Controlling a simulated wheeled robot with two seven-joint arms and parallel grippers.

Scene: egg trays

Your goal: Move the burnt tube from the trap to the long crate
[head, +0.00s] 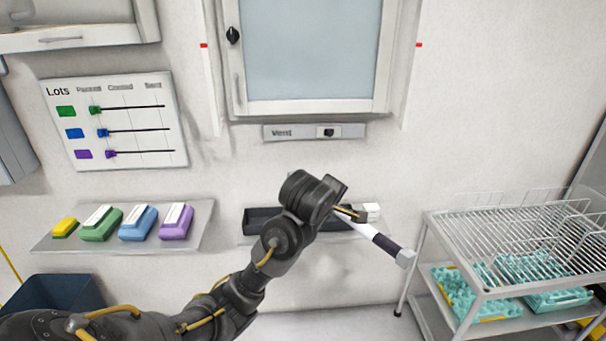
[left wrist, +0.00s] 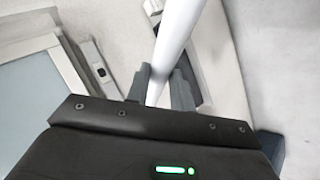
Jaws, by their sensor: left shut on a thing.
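My left gripper (head: 347,214) is shut on a tube (head: 378,238) and holds it in the air, slanting down to the right. The tube is white with a dark, blackened band and a grey end cap. In the left wrist view, the white tube (left wrist: 173,45) passes between the fingers of my left gripper (left wrist: 161,88). A long black open tray (head: 262,226) sits on a small wall shelf behind my arm, partly hidden by it. I cannot tell whether it is the trap or the long crate. My right gripper is out of view.
A wire rack cart (head: 490,285) stands at the right, with teal egg trays (head: 465,292) on its lower shelf. A wall shelf (head: 62,243) at the left holds several coloured boxes. A cabinet (head: 312,50) and a vent panel (head: 290,132) are above my arm.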

